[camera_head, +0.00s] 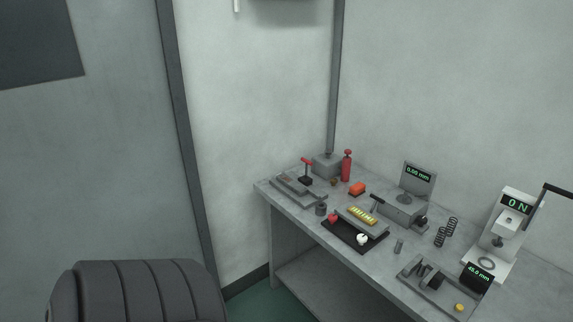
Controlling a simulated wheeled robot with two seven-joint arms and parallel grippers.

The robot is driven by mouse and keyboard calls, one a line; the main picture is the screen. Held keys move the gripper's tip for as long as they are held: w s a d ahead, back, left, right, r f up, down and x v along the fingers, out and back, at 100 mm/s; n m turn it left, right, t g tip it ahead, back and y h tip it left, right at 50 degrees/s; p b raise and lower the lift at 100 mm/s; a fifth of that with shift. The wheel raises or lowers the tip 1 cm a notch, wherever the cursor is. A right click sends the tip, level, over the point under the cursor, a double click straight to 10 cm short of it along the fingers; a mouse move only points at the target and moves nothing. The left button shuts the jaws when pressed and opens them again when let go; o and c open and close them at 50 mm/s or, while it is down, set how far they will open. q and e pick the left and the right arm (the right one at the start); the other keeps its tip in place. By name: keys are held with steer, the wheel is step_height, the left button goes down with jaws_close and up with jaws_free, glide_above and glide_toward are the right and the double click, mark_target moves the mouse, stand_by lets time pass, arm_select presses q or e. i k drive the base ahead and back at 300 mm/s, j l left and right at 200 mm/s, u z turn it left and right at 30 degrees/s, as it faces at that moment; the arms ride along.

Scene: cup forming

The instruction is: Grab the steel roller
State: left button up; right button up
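A small grey metal cylinder (398,246) stands on the workbench (300,216), to the right of the black tray. It may be the steel roller, but it is too small to be sure. A darker short cylinder (320,208) with a hollow-looking top stands near the bench's left front edge. Neither of my grippers is in view, and nothing is seen touching these parts.
A black tray (338,237) holds a yellow-marked block (362,214), a red piece and a white piece. Gauges with displays (418,180), springs (440,236), a press (497,235) and a red bottle (347,166) crowd the bench. A dark ribbed chair back (140,292) stands at lower left.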

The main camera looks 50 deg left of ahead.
mark_target(321, 208)
steer(key=u, duration=1.45)
